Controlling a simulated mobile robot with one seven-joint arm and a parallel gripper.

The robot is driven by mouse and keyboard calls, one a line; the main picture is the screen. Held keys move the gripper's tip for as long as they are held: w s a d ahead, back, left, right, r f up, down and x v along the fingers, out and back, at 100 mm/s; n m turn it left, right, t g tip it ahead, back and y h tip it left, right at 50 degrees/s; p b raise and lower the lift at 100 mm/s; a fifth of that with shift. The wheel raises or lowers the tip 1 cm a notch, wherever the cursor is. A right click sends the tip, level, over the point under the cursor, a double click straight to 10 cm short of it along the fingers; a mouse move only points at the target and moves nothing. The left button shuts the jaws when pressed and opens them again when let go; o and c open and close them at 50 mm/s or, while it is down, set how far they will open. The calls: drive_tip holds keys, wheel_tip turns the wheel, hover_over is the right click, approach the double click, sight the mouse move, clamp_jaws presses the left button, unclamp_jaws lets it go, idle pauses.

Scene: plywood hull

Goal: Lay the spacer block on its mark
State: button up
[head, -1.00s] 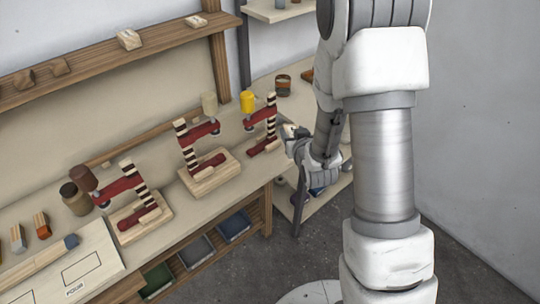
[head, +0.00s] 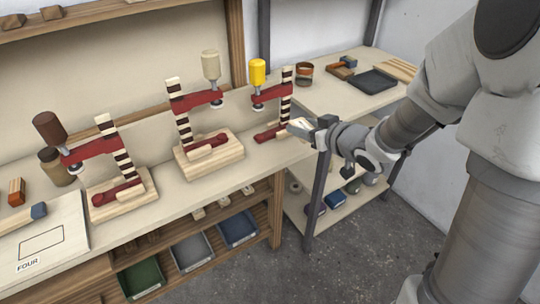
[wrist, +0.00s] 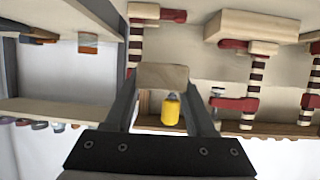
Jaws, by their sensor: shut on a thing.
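A pale wooden block (wrist: 163,76) is between the fingertips of my gripper (wrist: 163,88) in the wrist view, and the gripper is shut on it. In the head view my gripper (head: 318,130) is at the right end of the workbench, beside the yellow-handled clamp (head: 265,100), with the pale block (head: 299,126) at its tips. A pale board (head: 70,222) at the lower left bears an outlined rectangle (head: 40,245) labelled FOUR, far from my gripper. The rest of that board is cut off by the picture edge.
Clamps with a beige handle (head: 210,64) and a brown handle (head: 49,127) stand between my gripper and the board. A side table (head: 330,95) holds a jar (head: 305,74) and a dark tray (head: 364,80). Bins (head: 238,228) sit below the bench.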

drive_tip(key=shift+s+f+b, duration=0.2)
drive_tip(key=shift+f+b, duration=0.25)
drive_tip(key=shift+f, duration=0.05)
drive_tip(key=shift+a+f, duration=0.1)
drive_tip(key=shift+f, duration=0.05)
drive_tip(key=w+a+f+b, duration=0.1)
drive_tip(key=w+a+f, duration=0.1)
drive_tip(key=a, duration=0.1)
drive_tip(key=w+a+f+b, duration=0.2)
drive_tip(key=a, duration=0.1)
drive_tip(key=w+a+f+b, duration=0.1)
drive_tip(key=w+a+f, duration=0.1)
drive_tip(key=a, duration=0.1)
drive_tip(key=shift+w+f, duration=0.35)
drive_tip(key=shift+a+f+b, duration=0.1)
drive_tip(key=shift+f+b, duration=0.8)
drive_tip(key=shift+f, duration=1.1)
drive_tip(key=shift+f, duration=0.1)
drive_tip(key=shift+f, duration=0.15)
drive_tip(key=o, duration=1.3)
